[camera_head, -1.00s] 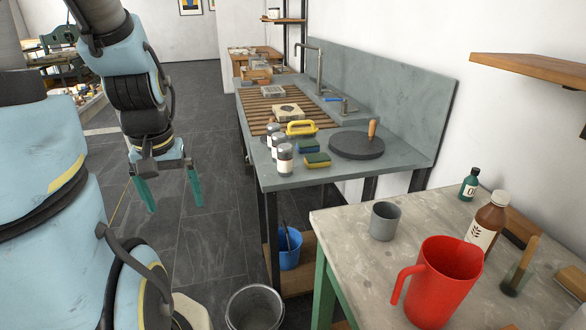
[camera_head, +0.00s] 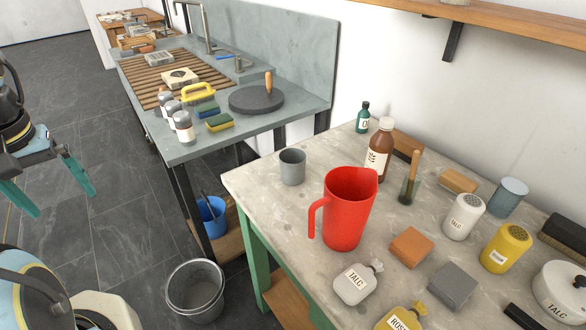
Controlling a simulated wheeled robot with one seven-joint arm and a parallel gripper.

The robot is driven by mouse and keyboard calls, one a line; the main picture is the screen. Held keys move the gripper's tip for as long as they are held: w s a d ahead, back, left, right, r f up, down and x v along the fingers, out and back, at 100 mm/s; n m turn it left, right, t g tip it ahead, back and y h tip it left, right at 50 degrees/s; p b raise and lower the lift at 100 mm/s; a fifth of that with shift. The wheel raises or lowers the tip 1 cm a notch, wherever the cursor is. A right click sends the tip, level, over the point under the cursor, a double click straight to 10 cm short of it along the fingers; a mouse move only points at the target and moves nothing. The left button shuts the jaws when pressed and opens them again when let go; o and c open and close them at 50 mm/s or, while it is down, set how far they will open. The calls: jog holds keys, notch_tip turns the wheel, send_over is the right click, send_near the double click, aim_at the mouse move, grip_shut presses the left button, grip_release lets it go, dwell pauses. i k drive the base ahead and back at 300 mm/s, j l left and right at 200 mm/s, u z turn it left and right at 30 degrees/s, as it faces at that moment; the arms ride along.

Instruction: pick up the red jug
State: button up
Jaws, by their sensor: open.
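The red jug (camera_head: 346,212) stands upright on the stone-topped table, with its handle on the left and its open top facing up. My gripper (camera_head: 50,192) is at the left edge of the head view, over the dark floor. Its two teal fingers are apart with nothing between them. It is far to the left of the jug, with the grey sink bench between them in the picture.
A grey cup (camera_head: 292,167) stands left of the jug, and a brown bottle (camera_head: 379,151) stands behind it. An orange block (camera_head: 411,247) and a TALC pouch (camera_head: 354,284) lie close in front. A metal bucket (camera_head: 196,290) is on the floor. A wooden shelf (camera_head: 500,36) overhangs the back.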

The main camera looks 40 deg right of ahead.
aim_at(350, 192)
jog(key=j+z, duration=0.5)
jog(key=z, duration=0.2)
jog(key=j+z, duration=0.25)
jog(key=z, duration=0.15)
